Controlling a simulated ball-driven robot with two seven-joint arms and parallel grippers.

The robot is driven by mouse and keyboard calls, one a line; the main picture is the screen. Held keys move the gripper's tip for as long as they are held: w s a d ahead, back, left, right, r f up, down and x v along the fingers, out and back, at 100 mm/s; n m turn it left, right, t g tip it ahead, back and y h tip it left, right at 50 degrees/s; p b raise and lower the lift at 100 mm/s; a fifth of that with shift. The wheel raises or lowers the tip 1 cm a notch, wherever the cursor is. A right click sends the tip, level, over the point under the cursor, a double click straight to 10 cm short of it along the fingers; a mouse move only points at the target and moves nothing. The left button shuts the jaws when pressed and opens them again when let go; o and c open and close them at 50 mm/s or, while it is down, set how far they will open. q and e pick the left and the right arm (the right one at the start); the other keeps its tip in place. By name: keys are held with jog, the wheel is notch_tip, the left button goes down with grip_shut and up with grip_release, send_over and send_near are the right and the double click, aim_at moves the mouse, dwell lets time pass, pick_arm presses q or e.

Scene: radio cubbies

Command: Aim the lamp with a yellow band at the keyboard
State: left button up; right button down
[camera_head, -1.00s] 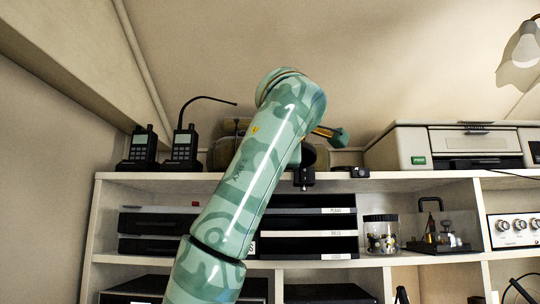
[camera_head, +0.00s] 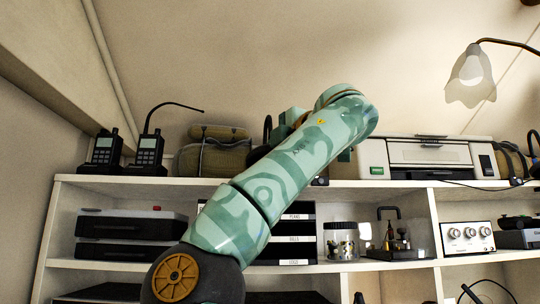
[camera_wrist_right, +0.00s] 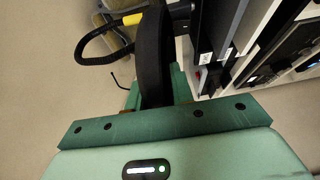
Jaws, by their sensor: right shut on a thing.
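The lamp with a yellow band shows in the right wrist view as a black curved neck (camera_wrist_right: 92,45) with a yellow band (camera_wrist_right: 131,19) near its upper end. My right gripper (camera_wrist_right: 165,60) is shut there on the dark lamp part. Its green palm fills the bottom of that view. In the head view the arm covers most of the lamp; a black curved piece (camera_head: 267,131) shows left of the arm, above the shelf. I see no keyboard in these frames. My left gripper is not in view.
The white shelf unit (camera_head: 190,183) spans the head view. Two radios (camera_head: 150,153) and an olive bag (camera_head: 215,155) stand on top at left, a printer (camera_head: 430,155) at right. A frosted lamp shade (camera_head: 468,78) hangs at upper right.

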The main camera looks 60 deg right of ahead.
jog(key=shift+f, duration=0.1)
jog(key=c, duration=1.2)
grip_release()
jog(key=b+v, duration=0.4)
jog(key=v, duration=1.2)
jog(key=shift+b, duration=0.4)
jog(key=shift+s, duration=0.1)
jog(key=shift+f, duration=0.1)
